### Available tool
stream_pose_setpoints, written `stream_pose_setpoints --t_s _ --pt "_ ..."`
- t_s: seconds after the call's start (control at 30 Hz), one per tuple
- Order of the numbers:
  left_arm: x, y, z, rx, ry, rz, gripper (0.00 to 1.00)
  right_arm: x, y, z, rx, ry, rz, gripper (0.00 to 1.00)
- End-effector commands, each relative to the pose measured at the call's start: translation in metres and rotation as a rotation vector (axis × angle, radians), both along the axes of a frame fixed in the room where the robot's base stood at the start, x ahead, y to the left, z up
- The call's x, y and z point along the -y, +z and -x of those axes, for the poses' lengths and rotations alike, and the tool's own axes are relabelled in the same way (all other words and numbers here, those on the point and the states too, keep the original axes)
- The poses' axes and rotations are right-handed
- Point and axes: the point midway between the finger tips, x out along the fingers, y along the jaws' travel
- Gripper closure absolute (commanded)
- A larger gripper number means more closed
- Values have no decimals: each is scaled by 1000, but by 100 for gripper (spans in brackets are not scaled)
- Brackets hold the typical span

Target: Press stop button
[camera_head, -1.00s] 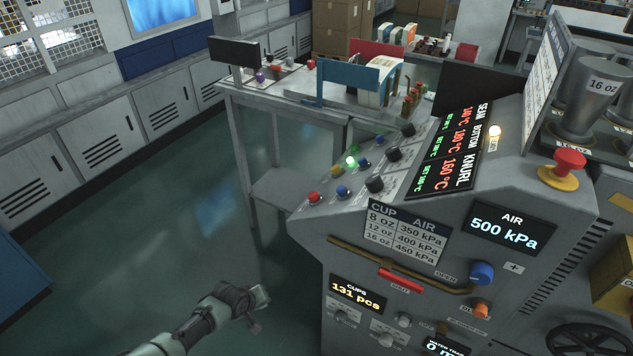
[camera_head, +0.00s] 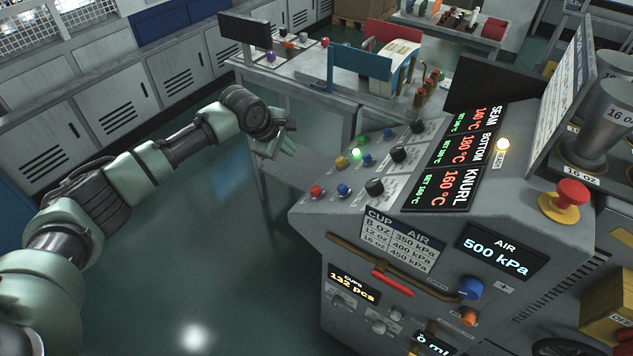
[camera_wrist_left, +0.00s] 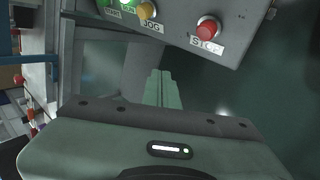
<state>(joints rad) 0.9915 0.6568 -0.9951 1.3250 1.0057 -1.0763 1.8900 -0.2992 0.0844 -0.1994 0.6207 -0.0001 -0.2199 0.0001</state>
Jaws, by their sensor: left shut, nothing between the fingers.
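The red stop button (camera_head: 316,190) is at the lower left corner of the machine's sloped button panel. It also shows in the left wrist view (camera_wrist_left: 207,28), above a label reading STOP. My left gripper (camera_head: 290,150) is above and to the left of the panel's left edge in the head view, apart from the button. Its fingers (camera_wrist_left: 162,88) are shut with nothing between them, and in the wrist view the button lies beyond them to the upper right. My right gripper does not show.
A yellow button (camera_head: 341,162), lit green button (camera_head: 357,153) and blue button (camera_head: 343,188) sit close to the stop button. A red mushroom button (camera_head: 572,193) on a yellow base is at the right. A table (camera_head: 290,80) stands behind. The floor to the left is clear.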

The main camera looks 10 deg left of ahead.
Motion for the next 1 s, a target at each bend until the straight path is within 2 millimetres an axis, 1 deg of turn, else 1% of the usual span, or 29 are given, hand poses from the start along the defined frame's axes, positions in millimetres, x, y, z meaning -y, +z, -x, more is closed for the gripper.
stream_pose_setpoints --t_s 0.23,0.37,0.47,0.6,0.8,0.87,1.0 --pt "0 -1 0 1 -2 -1 100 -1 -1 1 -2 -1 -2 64" --pt "3 -8 1 1 -3 0 100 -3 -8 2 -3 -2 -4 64" --pt "8 -18 3 3 -5 -1 100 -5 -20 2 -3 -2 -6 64" --pt "19 -35 6 4 -5 -1 100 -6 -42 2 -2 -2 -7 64" --pt "34 -57 12 4 -4 -1 100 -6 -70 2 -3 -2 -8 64" --pt "38 -57 14 0 -4 0 100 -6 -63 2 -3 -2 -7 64" --pt "45 -66 16 0 -3 1 100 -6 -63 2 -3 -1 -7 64"
